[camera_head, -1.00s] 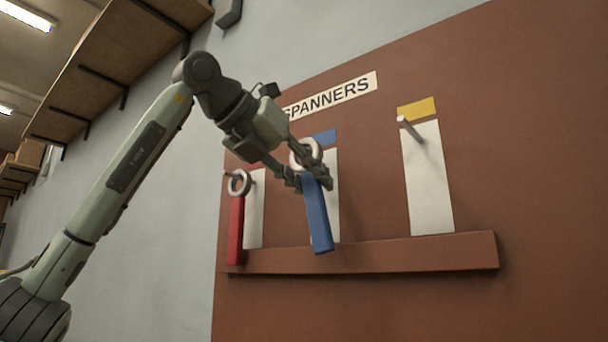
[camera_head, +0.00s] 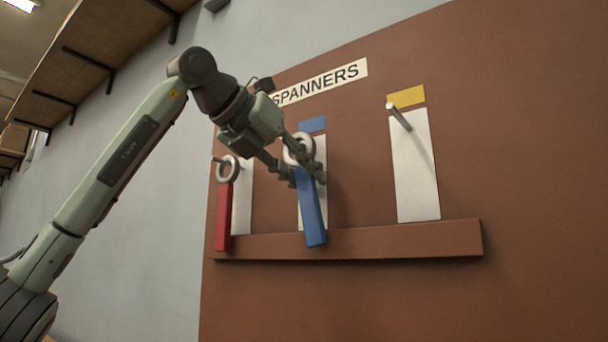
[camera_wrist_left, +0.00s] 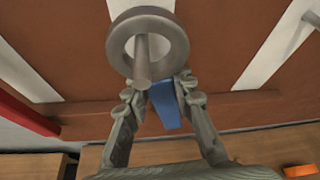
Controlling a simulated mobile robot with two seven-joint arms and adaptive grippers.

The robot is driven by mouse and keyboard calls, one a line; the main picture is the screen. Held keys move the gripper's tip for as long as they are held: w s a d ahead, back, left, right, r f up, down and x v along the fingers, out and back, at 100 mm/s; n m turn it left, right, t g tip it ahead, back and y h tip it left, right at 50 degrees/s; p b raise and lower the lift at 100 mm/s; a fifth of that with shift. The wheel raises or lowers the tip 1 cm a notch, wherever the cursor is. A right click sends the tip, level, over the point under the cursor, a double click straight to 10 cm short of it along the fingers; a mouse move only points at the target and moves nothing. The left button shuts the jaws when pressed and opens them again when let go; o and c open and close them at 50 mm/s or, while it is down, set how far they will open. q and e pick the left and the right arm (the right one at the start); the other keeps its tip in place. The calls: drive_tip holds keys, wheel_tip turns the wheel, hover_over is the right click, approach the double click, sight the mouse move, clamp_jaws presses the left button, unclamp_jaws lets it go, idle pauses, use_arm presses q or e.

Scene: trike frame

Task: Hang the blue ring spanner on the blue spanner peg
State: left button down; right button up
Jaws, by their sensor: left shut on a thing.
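The blue ring spanner (camera_head: 312,208) hangs upright in front of the board, with its pale ring (camera_head: 299,149) at the top. My left gripper (camera_head: 304,174) is shut on its blue handle just below the ring. In the left wrist view the blue handle (camera_wrist_left: 165,106) is between the fingertips (camera_wrist_left: 160,92). There the grey blue spanner peg (camera_wrist_left: 142,62) shows through the opening of the ring (camera_wrist_left: 176,42), and its end overlaps the ring's lower edge, so the ring looks to be around the peg. A blue label (camera_head: 313,124) marks this place. My right gripper is not in view.
A red ring spanner (camera_head: 223,216) hangs on its peg close at the left. At the right, the peg under the yellow label (camera_head: 398,116) is bare. A brown ledge (camera_head: 400,241) runs along the board below the spanners.

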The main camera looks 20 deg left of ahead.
use_arm(q)
drive_tip(key=c, duration=1.2)
unclamp_jaws()
drive_tip(key=shift+s, duration=0.1)
drive_tip(key=v, duration=1.2)
